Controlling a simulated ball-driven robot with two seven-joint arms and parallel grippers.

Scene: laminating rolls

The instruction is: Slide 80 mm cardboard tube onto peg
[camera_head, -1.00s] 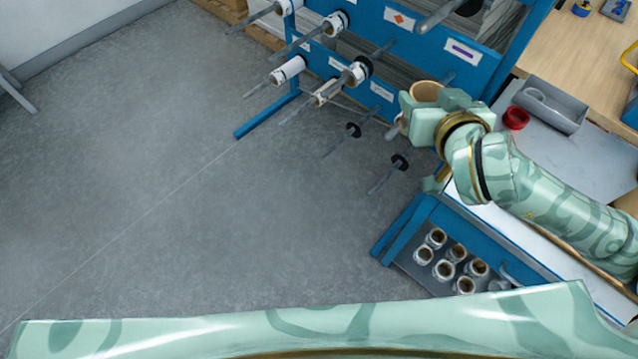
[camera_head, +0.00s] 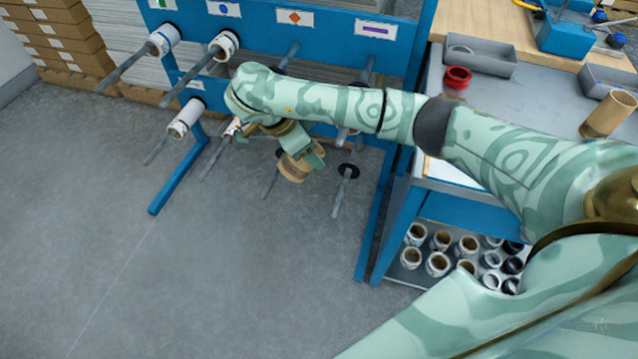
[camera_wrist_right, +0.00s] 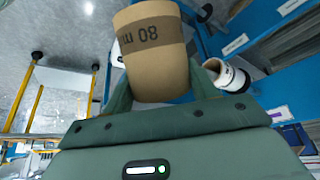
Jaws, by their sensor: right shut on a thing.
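A tan cardboard tube (camera_head: 298,167) with a darker printed band is held in my right gripper (camera_head: 300,158) in front of the blue rack. The right wrist view shows the tube (camera_wrist_right: 155,55) close up, its "80 m…" print upside down. A bare grey peg (camera_head: 269,184) shows just left of the tube; I cannot tell whether it passes through the tube or beside it. Another bare peg (camera_head: 341,193) with a black disc stands to the right, apart from the tube. My left gripper is not in view.
The blue rack (camera_head: 262,15) carries other pegs, several with white rolls (camera_head: 224,46). A grey bench with a red ring (camera_head: 457,78) and another cardboard tube (camera_head: 608,114) is at right. Several short rolls (camera_head: 438,263) stand on its lower shelf. The floor at left is clear.

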